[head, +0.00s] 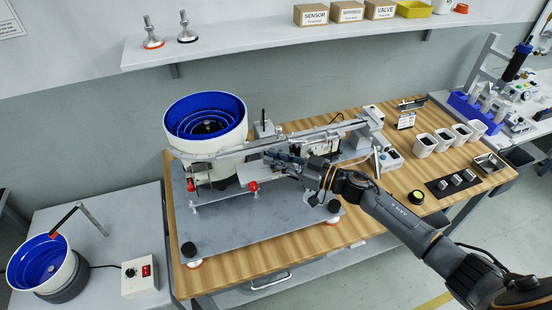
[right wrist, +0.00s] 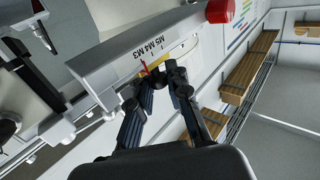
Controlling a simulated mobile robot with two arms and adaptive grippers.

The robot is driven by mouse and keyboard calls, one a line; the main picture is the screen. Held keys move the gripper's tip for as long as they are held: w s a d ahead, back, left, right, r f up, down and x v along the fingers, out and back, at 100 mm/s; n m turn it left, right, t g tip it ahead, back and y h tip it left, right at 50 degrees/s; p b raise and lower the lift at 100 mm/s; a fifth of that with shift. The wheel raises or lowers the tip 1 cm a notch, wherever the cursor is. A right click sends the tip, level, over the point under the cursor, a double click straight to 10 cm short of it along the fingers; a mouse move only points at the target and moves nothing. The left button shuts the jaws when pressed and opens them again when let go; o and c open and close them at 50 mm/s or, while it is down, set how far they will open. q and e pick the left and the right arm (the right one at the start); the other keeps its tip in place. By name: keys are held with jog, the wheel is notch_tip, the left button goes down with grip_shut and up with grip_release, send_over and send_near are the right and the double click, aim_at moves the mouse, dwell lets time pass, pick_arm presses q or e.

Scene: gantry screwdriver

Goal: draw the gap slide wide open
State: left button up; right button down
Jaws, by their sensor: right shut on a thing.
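My right gripper (head: 288,163) reaches in from the right to the front of the feeder rail (head: 290,139), beside the bowl. In the right wrist view its fingers (right wrist: 164,73) are closed together at the rail's edge, shut on a small dark part that I take to be the gap slide's grip. The fingers mostly hide it. Beside them is a scale marked M5, M4, M3 (right wrist: 149,50) on a grey bar. A small red-orange pointer (right wrist: 143,68) shows at the M3 end, close to the fingertips. My left gripper is not in view.
The blue-lined bowl feeder (head: 206,118) stands left of the gripper. A red knob (head: 252,187) stands just below left of the gripper. White cups (head: 425,144) and a dark tray (head: 452,186) are at the right. Wood is bare along the table's front right.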

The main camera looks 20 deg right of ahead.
aim_at(265, 172)
jog(key=shift+a+p, duration=0.95)
jog(key=shift+a, duration=0.55)
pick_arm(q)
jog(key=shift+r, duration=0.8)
pick_arm(e)
jog(key=shift+a+f, duration=0.1)
jog(key=shift+f, duration=0.05)
jog(key=c, duration=1.3)
grip_release()
jog(key=shift+s, duration=0.1)
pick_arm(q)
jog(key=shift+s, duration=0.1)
pick_arm(e)
jog(key=shift+s+d, duration=0.1)
jog(key=shift+d, duration=0.15)
jog(key=v, duration=1.1)
jog(key=shift+s+d, duration=0.2)
jog(key=shift+s, duration=0.15)
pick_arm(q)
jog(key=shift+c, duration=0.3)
